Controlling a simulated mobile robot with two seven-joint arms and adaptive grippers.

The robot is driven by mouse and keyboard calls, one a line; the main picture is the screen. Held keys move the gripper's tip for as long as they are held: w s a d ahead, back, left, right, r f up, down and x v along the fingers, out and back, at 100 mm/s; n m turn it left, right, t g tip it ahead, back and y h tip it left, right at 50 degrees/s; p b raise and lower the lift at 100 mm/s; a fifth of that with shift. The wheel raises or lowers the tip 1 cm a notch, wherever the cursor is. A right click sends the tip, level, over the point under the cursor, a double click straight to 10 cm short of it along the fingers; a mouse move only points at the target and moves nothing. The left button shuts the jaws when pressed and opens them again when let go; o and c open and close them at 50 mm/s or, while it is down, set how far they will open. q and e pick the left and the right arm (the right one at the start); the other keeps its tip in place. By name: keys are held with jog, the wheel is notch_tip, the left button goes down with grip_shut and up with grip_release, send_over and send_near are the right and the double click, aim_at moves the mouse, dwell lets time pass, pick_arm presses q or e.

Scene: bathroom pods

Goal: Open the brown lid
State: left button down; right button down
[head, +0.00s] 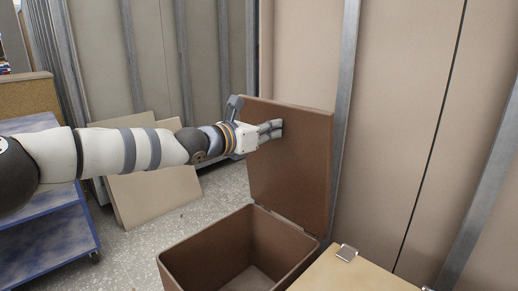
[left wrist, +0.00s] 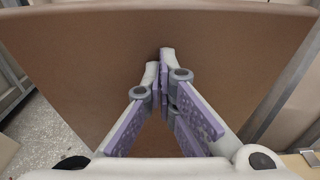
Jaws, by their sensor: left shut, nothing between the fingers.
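The brown lid (head: 290,180) stands upright, swung up at the back right edge of an open brown box (head: 190,262). The box's inside shows and looks empty. My left gripper (head: 278,129) is shut and empty, with its fingertips at the lid's inner face near the top. In the left wrist view the lid (left wrist: 80,75) fills most of the picture behind the shut fingers (left wrist: 163,62). I cannot tell whether the fingertips touch the lid. My right gripper is in neither view.
A light wooden top with a metal clasp (head: 347,253) is at the right of the box. Beige wall panels (head: 400,120) with metal posts stand close behind the lid. Boards (head: 155,195) lean at the back left, and a blue shelf cart (head: 45,225) stands at the left. Speckled floor is clear between.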

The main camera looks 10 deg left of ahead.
pick_arm(q)
jog(key=shift+w+d+r+b, duration=0.2)
jog(key=shift+w+d, duration=0.2)
jog(key=shift+w, duration=0.1)
jog(key=shift+w+d+r+b, duration=0.15)
jog(key=shift+w+d+r, duration=0.05)
jog(key=shift+w+d, duration=0.25)
jog(key=shift+a+f, duration=0.1)
jog(key=shift+a, duration=0.05)
